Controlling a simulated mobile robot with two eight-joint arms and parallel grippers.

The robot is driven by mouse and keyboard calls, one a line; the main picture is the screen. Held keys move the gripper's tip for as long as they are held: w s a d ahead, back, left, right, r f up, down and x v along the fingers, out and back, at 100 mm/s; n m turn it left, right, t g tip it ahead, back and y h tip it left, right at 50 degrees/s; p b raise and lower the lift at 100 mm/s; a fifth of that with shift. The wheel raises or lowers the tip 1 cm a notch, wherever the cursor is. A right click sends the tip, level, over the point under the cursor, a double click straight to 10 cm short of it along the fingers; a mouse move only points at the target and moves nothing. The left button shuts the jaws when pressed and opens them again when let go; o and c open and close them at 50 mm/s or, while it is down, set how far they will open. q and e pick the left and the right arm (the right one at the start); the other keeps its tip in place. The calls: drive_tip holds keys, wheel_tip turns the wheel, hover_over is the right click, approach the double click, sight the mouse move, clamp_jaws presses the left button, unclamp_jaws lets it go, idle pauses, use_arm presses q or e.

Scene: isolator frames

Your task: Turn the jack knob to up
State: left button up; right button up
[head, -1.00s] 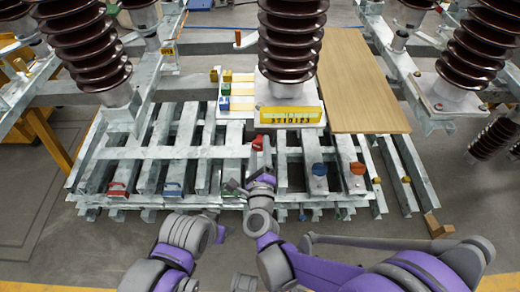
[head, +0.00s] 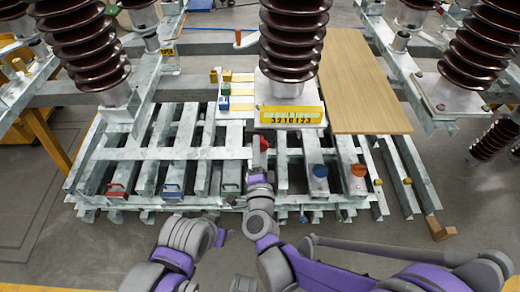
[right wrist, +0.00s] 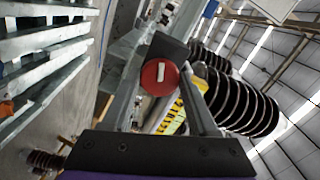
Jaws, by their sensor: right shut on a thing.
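The red round knob (head: 264,143) sits at the front of the steel frame, below the yellow scale panel. In the right wrist view the red knob (right wrist: 158,77) faces me with a short white bar that runs upright in that picture. My right gripper (head: 262,158) reaches up to it from below in the head view. In the right wrist view its fingers (right wrist: 163,90) lie on both sides of the knob, shut on it. My left gripper (head: 220,237) is low at left centre, apart from the frame; its jaws are too small to read.
The yellow scale panel (head: 291,115) stands behind the knob, under a brown insulator (head: 292,45). A blue knob (head: 319,170) and an orange knob (head: 358,170) are at right. Red (head: 116,190), blue (head: 172,190) and green (head: 231,190) handles line the front left. A wooden board (head: 362,85) lies at right.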

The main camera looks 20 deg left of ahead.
drive_tip(key=n, duration=1.1)
drive_tip(key=shift+n, duration=0.4)
idle(0.3)
drive_tip(key=o, duration=1.4)
drive_tip(key=shift+c, duration=0.2)
drive_tip(key=v, duration=1.1)
drive_tip(key=shift+w, duration=0.1)
